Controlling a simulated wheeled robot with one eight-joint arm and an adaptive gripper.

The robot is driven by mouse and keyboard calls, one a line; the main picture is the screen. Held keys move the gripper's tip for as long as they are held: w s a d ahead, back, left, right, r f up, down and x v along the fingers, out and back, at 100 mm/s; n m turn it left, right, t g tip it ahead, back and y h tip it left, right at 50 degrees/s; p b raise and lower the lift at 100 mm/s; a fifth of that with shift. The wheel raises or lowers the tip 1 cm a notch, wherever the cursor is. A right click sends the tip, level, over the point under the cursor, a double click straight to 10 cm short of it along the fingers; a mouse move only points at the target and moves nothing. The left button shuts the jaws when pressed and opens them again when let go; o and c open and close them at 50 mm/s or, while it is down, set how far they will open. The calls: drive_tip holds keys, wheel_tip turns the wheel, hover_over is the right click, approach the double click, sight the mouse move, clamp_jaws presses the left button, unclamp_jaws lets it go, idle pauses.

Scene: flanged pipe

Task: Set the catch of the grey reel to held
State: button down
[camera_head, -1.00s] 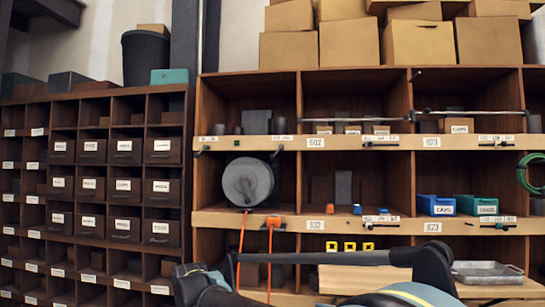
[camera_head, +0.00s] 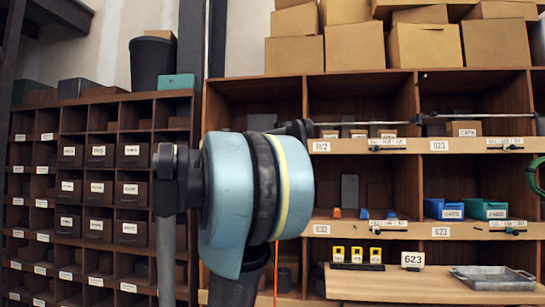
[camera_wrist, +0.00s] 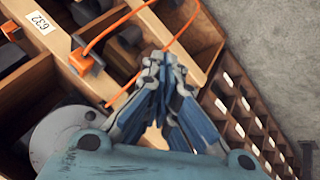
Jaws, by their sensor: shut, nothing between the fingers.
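The grey reel (camera_wrist: 62,135) shows at the lower left of the wrist view as a pale grey disc, partly covered by my gripper's body. In the head view my arm hides it. A small dark piece (camera_wrist: 90,116) sits on the reel's face; I cannot tell whether it is the catch, or how the catch is set. My gripper (camera_wrist: 162,60) is shut and empty, its fingertips to the right of the reel and apart from it in the picture. My gripper is not distinguishable in the head view.
An orange cable (camera_wrist: 125,14) loops past my fingertips, with an orange block (camera_wrist: 80,62) on the shelf edge near the 632 label. A dark drawer rack (camera_head: 97,190) stands at left.

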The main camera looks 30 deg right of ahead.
drive_tip(key=w+d+r+h, duration=0.2)
drive_tip(key=w+d+r, duration=0.4)
drive_tip(key=r, duration=0.5)
drive_tip(key=w+d+r+h, duration=0.2)
drive_tip(key=w+d+r, duration=0.4)
drive_tip(key=r, duration=0.5)
drive_tip(key=w+d+r+t+h, duration=0.1)
drive_tip(key=w+d+r, duration=0.5)
drive_tip(key=r, duration=0.6)
drive_tip(key=shift+d+m+h, duration=0.3)
drive_tip(key=shift+d+h, duration=0.55)
drive_tip(key=shift+h, duration=0.05)
drive_tip(key=shift+w+d, duration=0.1)
drive_tip(key=s+f+x, duration=0.1)
drive_tip(key=s+x, duration=0.1)
drive_tip(key=x, duration=1)
drive_tip(key=shift+d+f, duration=0.25)
drive_tip(key=shift+d, duration=0.15)
drive_tip(key=shift+d, duration=0.1)
